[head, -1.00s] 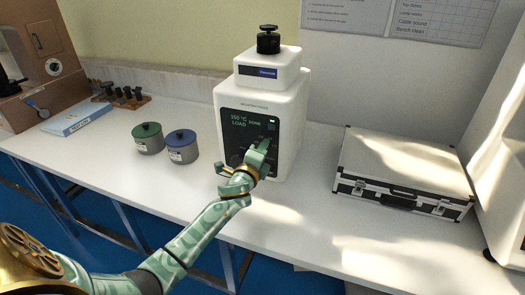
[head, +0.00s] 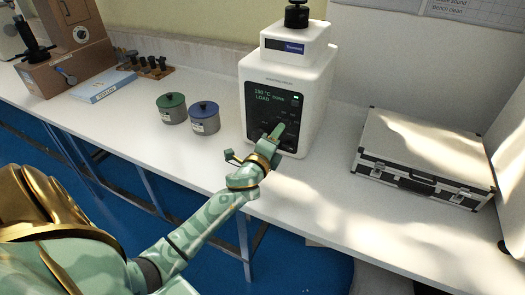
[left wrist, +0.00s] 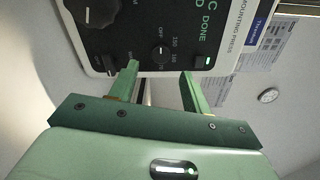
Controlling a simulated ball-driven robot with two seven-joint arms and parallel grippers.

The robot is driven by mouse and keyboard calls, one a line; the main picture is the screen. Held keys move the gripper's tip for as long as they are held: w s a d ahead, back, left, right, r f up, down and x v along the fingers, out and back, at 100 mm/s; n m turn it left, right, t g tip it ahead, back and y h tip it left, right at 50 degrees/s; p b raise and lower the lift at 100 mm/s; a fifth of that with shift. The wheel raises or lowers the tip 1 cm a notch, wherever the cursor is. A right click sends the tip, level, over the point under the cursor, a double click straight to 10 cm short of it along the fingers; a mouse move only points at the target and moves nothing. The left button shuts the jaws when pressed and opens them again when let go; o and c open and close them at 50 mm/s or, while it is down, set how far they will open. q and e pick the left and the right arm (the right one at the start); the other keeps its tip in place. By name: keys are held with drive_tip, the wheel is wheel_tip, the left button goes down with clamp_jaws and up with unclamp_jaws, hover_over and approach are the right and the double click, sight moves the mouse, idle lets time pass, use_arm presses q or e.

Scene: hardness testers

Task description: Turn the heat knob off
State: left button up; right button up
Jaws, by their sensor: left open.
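The heat knob (left wrist: 161,53) is a small black dial with a white pointer mark, on the dark panel of the white mounting press (head: 285,75). OFF, 150 and 180 are printed around it. The pointer's exact setting is hard to read. The press display (head: 268,97) reads 150 °C, DONE and LOAD. My left gripper (left wrist: 158,76) is open, its fingertips just short of the panel, with the heat knob seen between them. In the head view the left gripper (head: 278,136) covers the lower panel and hides the knob. My right gripper is out of view.
A larger black knob (left wrist: 92,10) and switches (left wrist: 202,62) sit beside the heat knob. A green-lidded jar (head: 172,110) and a blue-lidded jar (head: 204,118) stand left of the press. A case (head: 425,155) lies to the right. Bare bench lies between press and case.

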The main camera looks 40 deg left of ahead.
use_arm(q)
drive_tip(key=v, duration=1)
drive_tip(key=shift+a, duration=0.1)
